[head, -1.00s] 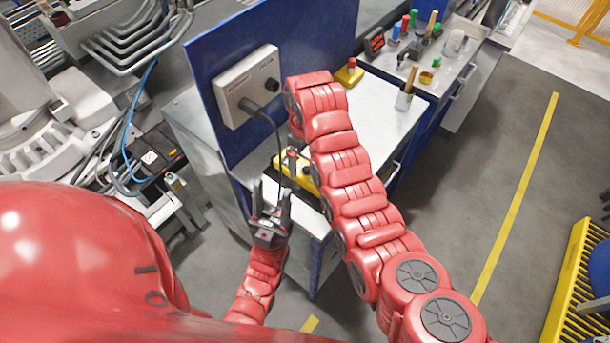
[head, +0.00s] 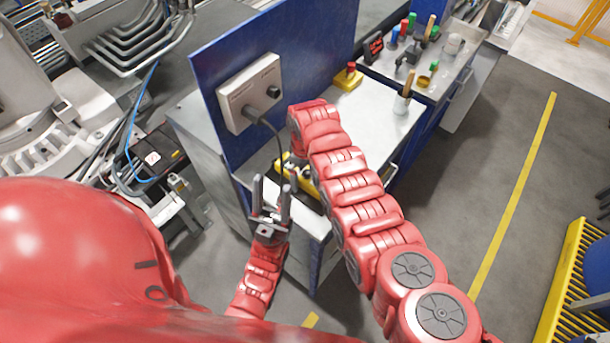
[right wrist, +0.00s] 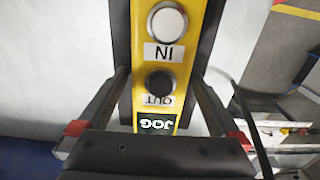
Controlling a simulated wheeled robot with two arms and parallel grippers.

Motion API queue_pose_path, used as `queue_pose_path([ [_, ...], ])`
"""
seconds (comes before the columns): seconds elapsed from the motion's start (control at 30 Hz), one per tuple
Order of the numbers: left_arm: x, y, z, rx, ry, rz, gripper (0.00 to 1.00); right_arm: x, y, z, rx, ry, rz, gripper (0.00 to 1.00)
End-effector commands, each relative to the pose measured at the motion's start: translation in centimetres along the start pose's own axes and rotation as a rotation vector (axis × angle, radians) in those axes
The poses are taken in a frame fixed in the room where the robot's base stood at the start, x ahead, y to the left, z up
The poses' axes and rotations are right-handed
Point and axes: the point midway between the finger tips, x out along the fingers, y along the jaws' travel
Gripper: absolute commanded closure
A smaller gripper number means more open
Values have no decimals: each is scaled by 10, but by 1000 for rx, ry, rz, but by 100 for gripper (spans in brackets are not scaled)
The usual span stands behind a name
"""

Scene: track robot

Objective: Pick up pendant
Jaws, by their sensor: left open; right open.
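The pendant is a long yellow box with dark sides. In the head view the pendant (head: 309,184) lies on the grey cabinet top by the blue panel, partly hidden by my right arm. In the right wrist view the pendant (right wrist: 165,52) shows a white IN button, a black OUT button and a green JOG label. My right gripper (right wrist: 160,80) is open, with a finger on each side of the pendant; I cannot tell whether they touch it. My left gripper (head: 271,203) is open and empty, in front of the pendant at the cabinet's near edge.
A black cable (head: 272,130) runs from a grey control box (head: 250,92) on the blue panel (head: 215,75) down toward the pendant. A yellow box with a red button (head: 348,77) and a tool cup (head: 402,103) stand farther back.

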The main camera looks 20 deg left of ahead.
Motion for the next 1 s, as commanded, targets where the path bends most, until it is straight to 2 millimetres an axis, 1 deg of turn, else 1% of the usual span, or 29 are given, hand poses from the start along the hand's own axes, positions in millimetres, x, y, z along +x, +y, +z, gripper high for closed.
queue_pose_path([
  [0.03,0,0,0,0,0,0,50,0,0,0,0,0,0,0],
  [0.07,0,0,0,0,0,0,50,0,0,0,0,0,0,4],
  [0.1,0,0,0,0,0,0,50,0,0,0,0,0,0,11],
  [0.17,0,0,0,0,0,0,50,0,0,0,0,0,0,22],
  [0.2,0,0,0,0,0,0,50,0,0,0,0,0,1,29],
  [0.27,0,0,0,0,0,0,50,0,0,0,0,0,1,40],
  [0.3,0,0,0,0,0,0,50,0,0,0,0,0,0,47],
  [0.37,0,0,0,0,0,0,50,0,0,0,0,0,1,58],
  [0.4,0,0,0,0,0,0,50,0,0,0,0,0,1,65],
  [0.6,0,0,0,0,0,0,50,0,0,0,0,0,1,100],
  [1.0,0,0,0,0,0,0,50,-2,1,-1,0,1,1,100],
])
